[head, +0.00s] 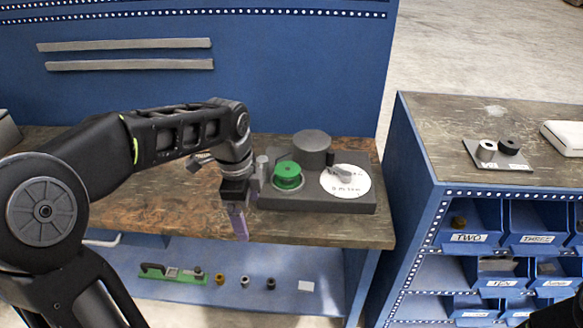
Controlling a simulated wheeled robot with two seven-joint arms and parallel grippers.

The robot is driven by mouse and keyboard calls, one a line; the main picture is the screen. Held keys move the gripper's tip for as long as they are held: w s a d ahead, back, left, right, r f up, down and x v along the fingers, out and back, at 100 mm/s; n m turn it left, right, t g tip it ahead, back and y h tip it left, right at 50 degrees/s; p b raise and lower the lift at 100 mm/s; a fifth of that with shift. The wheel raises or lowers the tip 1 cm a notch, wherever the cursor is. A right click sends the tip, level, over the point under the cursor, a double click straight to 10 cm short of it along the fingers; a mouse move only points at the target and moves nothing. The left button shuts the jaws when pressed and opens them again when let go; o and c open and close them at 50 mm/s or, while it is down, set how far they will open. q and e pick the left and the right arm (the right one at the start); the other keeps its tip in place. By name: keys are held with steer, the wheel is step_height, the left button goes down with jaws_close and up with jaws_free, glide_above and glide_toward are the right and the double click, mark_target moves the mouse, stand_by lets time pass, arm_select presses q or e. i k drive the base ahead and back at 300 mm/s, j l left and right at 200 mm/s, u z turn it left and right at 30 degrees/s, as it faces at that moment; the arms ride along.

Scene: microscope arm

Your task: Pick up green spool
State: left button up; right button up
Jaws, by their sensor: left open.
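The green spool (287,174) sits on the left part of a dark grey base unit (330,203) on the wooden bench. It looks round, with a raised knob on top. My left gripper (238,222) is open and points down just left of the spool, near the front edge of the bench. I see no object between its fingers, and it appears apart from the spool. Of my right arm, only a dark piece may show at the bottom right corner; its gripper is out of view.
The base unit also carries a dark cylinder (311,148) behind the spool and a white disc (345,181) to its right. A lower shelf (180,294) holds a green tool and several small parts. A blue bin rack (470,220) stands at right, beyond a gap.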

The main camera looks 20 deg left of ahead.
mark_target(287, 172)
steer(key=i, duration=0.85)
